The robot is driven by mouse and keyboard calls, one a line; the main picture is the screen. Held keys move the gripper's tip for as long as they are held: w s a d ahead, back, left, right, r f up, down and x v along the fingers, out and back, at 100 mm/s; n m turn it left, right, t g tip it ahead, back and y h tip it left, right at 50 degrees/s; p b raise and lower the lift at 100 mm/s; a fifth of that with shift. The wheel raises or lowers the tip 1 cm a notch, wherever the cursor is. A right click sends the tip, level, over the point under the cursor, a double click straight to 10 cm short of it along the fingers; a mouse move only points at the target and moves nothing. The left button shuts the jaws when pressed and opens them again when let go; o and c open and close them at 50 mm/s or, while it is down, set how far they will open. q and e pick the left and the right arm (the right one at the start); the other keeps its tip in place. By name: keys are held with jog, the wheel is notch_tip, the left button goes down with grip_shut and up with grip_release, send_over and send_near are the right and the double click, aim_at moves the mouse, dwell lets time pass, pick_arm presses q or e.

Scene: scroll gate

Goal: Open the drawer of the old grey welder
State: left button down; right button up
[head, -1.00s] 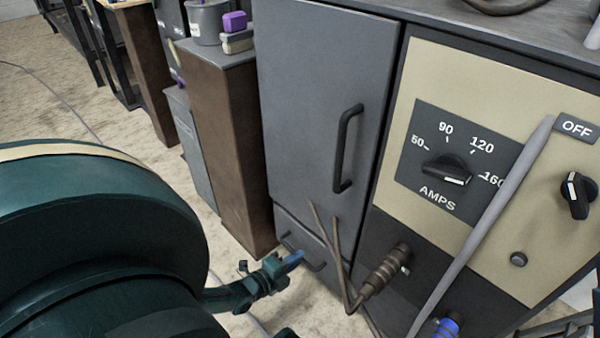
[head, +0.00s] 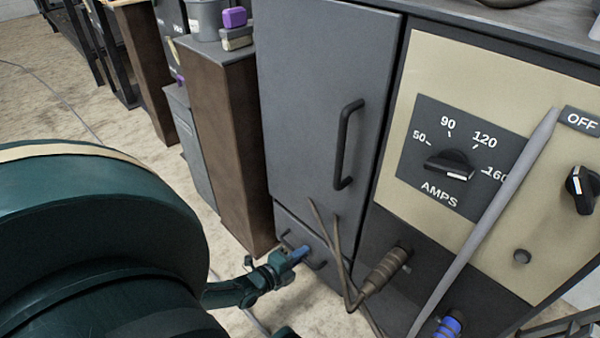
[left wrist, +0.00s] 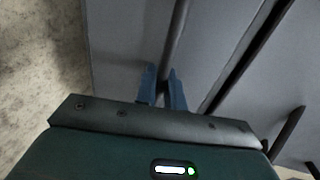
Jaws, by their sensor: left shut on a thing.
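The grey welder (head: 318,100) stands at the centre and right of the head view. Its drawer (head: 288,220) is low on the left, under a tall grey door with a black handle (head: 342,150). The drawer front looks flush with the body. The drawer handle (head: 319,266) is a dark bar, partly hidden behind my left gripper (head: 301,252). My left gripper is shut on this handle. In the left wrist view its blue fingers (left wrist: 162,88) sit on either side of a dark bar (left wrist: 177,35). My right gripper is not in view.
A brown cabinet (head: 222,150) stands close to the left of the welder. A grey rod (head: 490,215) leans across the dial panel. Bare floor (head: 230,262) shows below the cabinet.

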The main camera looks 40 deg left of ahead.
pick_arm(q)
jog(key=shift+s, duration=0.1)
